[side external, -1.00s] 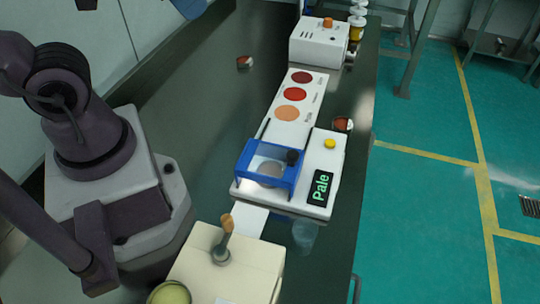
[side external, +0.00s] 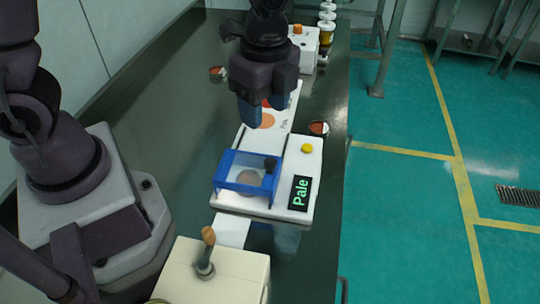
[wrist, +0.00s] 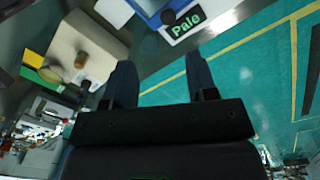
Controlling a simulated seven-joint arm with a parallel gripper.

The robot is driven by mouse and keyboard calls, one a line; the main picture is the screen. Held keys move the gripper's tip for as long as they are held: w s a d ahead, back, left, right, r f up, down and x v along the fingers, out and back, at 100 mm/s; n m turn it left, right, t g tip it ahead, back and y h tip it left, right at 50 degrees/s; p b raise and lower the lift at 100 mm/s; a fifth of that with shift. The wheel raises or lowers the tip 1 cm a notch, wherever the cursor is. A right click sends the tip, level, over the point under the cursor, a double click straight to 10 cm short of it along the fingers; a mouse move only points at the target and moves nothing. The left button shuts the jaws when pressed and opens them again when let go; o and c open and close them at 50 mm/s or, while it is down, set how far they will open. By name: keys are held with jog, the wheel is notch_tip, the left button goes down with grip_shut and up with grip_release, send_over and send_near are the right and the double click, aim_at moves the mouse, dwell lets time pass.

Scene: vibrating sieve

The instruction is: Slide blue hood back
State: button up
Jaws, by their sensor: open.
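The blue hood (side external: 229,178) is a blue frame with a clear top. It sits at the near left part of the white device (side external: 300,165), over a round brownish disc. A dark round knob (side external: 270,164) is on the hood's right side. The device's display reads "Pale". My gripper (side external: 265,112) is open and empty above the colour chart, beyond the hood and apart from it. In the wrist view my two fingers (wrist: 158,85) are spread with nothing between them. A corner of the blue hood (wrist: 148,8) and the knob show at that view's top edge.
A cream box (side external: 215,272) with an orange-topped lever stands in front of the device. A yellow button (side external: 306,148) is on the device. Another white machine (side external: 305,45) stands at the back. Small red-topped dishes lie on the dark bench (side external: 165,120), which is otherwise largely clear.

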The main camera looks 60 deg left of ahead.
aim_at(270, 161)
jog(key=f+m, duration=0.1)
jog(key=f, duration=0.3)
jog(key=f+m, duration=0.1)
jog(key=f, duration=0.3)
jog(key=w+f+m, duration=0.1)
jog(key=f, duration=0.3)
jog(key=shift+d+f, duration=0.1)
jog(key=shift+f, duration=0.15)
